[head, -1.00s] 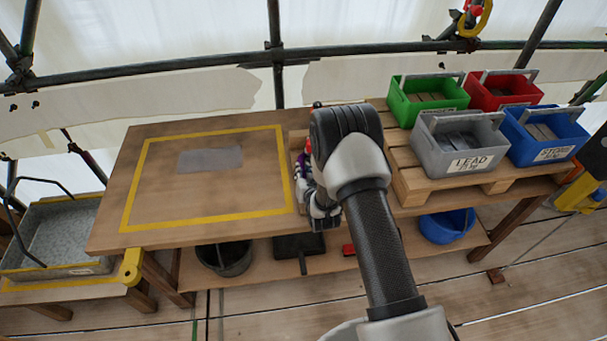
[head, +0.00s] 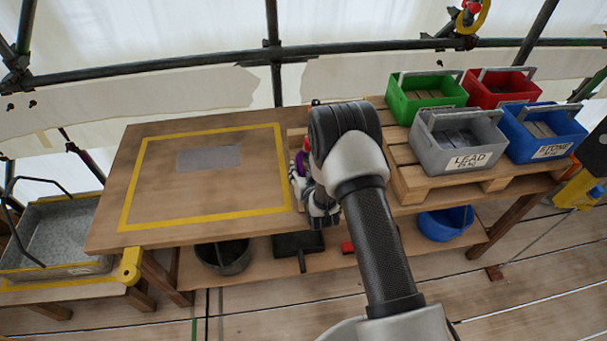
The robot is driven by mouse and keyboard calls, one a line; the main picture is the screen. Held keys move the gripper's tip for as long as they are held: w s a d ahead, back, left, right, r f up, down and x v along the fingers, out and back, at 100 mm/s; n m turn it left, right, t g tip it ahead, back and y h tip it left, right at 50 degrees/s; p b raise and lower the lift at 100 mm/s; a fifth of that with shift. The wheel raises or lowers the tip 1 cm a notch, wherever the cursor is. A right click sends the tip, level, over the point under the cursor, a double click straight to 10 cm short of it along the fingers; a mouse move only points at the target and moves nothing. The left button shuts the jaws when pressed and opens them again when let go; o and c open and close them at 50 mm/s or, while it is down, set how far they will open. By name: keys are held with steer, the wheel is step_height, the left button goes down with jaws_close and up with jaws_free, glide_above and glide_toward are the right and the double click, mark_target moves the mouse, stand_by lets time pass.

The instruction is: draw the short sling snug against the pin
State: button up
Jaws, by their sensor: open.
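My gripper (head: 298,184) is open at the right end of the wooden bench, mostly behind my own arm. A small purple piece (head: 301,163) shows just behind the gripper; it may be part of the sling, but I cannot tell. Whether the gripper touches it is hidden. The pin cannot be made out in this view.
The wooden bench (head: 190,205) has a yellow-taped rectangle with a grey sheet (head: 209,159) in it. Grey (head: 458,141), blue (head: 543,130), green (head: 427,95) and red (head: 502,88) bins stand on a pallet at right. Buckets sit on the shelf below.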

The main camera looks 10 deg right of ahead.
steer(key=v, duration=1.2)
steer(key=shift+w+a, duration=0.1)
steer(key=s+d+r+n+g+h, duration=0.1)
steer(key=s+r+g, duration=0.1)
steer(key=r, duration=0.8)
steer(key=s+d+r+g, duration=0.1)
steer(key=s+r+g, duration=0.15)
steer(key=r, duration=0.75)
steer(key=s+r+g, duration=0.2)
steer(key=s+r, duration=0.2)
steer(key=s, duration=0.9)
steer(key=s+d+r+g, duration=0.1)
steer(key=s+r, duration=0.4)
steer(key=s, duration=0.8)
steer(key=shift+s+r+n+g, duration=0.3)
steer(key=shift+n+g, duration=0.1)
steer(key=shift+g, duration=0.25)
